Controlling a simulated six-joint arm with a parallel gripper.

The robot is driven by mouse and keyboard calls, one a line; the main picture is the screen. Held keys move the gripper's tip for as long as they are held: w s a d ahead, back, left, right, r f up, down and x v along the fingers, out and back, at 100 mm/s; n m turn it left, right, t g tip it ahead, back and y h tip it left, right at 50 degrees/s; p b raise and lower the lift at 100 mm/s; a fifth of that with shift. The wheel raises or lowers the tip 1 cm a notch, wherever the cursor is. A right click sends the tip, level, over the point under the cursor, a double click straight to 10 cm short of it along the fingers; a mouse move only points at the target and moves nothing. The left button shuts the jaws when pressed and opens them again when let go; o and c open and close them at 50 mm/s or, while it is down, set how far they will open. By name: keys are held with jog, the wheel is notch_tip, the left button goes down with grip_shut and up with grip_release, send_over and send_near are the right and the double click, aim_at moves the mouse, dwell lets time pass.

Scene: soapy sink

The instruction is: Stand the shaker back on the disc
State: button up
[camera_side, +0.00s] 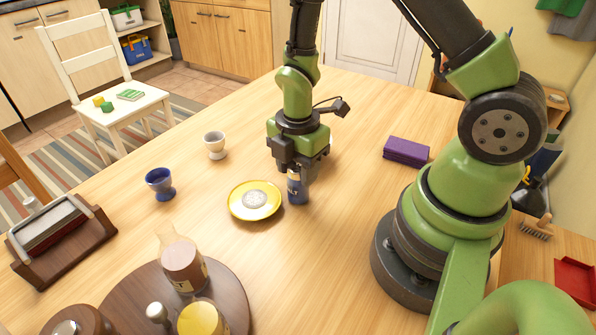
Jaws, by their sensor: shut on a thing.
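The shaker (297,190) is a small dark blue cylinder with pale lettering, upright at the middle of the table. My gripper (298,174) points down and is shut on its upper part, hiding its top. I cannot tell whether the shaker's base touches the table. The disc (255,199) is pale grey and round, lying in the middle of a yellow saucer (235,208). The saucer is just left of the shaker, with a small gap between them. Nothing stands on the disc.
A white cup (215,145) and a blue cup (160,183) stand left of my gripper. A purple block (406,151) lies to the right. A round brown board (126,299) at the front left holds a bottle (182,263) and a yellow pot (200,318). The table front of the shaker is clear.

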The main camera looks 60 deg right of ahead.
notch_tip(320, 180, up, 10)
notch_tip(320, 180, up, 6)
jog(key=f, duration=0.1)
jog(key=w+a+r+m, duration=0.1)
jog(key=w+a+m, duration=0.55)
jog(key=a, duration=0.35)
jog(key=m, duration=1.2)
send_over(163, 319)
jog(key=w+a, duration=0.2)
jog(key=w, duration=0.2)
jog(key=f, duration=1.2)
jog(key=shift+w+f, duration=0.25)
jog(key=shift+f, duration=0.55)
